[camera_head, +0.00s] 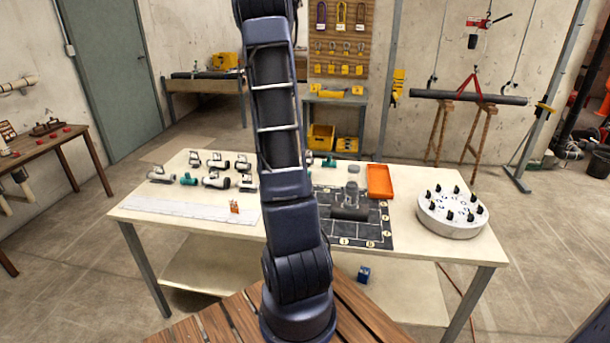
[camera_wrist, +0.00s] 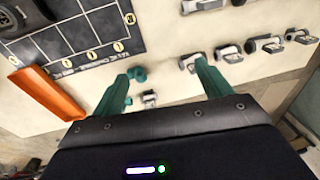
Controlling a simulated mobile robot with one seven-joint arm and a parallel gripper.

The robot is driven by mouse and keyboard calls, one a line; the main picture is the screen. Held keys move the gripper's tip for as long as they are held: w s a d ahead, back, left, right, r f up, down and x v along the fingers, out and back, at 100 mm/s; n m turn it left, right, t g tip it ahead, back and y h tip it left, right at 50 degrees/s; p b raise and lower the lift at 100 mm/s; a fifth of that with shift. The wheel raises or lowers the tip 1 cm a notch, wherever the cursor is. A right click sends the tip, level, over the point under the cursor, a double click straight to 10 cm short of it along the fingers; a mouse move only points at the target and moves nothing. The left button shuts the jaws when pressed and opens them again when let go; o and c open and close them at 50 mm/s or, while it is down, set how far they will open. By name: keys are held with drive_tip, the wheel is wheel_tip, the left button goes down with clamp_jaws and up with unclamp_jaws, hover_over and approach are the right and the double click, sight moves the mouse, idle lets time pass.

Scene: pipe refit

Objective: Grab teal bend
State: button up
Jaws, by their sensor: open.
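I cannot tell for certain which is the bend. My gripper (camera_wrist: 162,68) is open above the table, its green fingers wide apart with nothing between them. In the head view my arm hides it.
Several white and dark fittings (camera_head: 215,181) stand on the table's left. The dark mat (camera_head: 375,236) carries a dark pipe (camera_head: 350,213) and a grey upright part (camera_head: 352,192). An orange tray (camera_head: 380,182) and a round white stand (camera_head: 452,228) are at right.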

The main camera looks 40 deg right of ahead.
drive_tip(key=w+d+f+m, duration=0.1)
drive_tip(key=d+f, duration=0.4)
drive_tip(key=w+d+f+g, duration=0.1)
drive_tip(key=d+f, duration=0.4)
drive_tip(key=w+d+f+m, duration=0.1)
drive_tip(key=d+f, duration=0.3)
drive_tip(key=f, duration=0.1)
drive_tip(key=shift+d+m, duration=0.3)
drive_tip(key=shift+d, duration=0.1)
wheel_tip(320, 180, down, 5)
drive_tip(key=shift+f, duration=0.2)
drive_tip(key=shift+d+f, duration=0.15)
drive_tip(key=shift+f, duration=1.2)
drive_tip(key=shift+d+f, duration=0.1)
drive_tip(key=shift+f, duration=1.2)
drive_tip(key=c, duration=1.1)
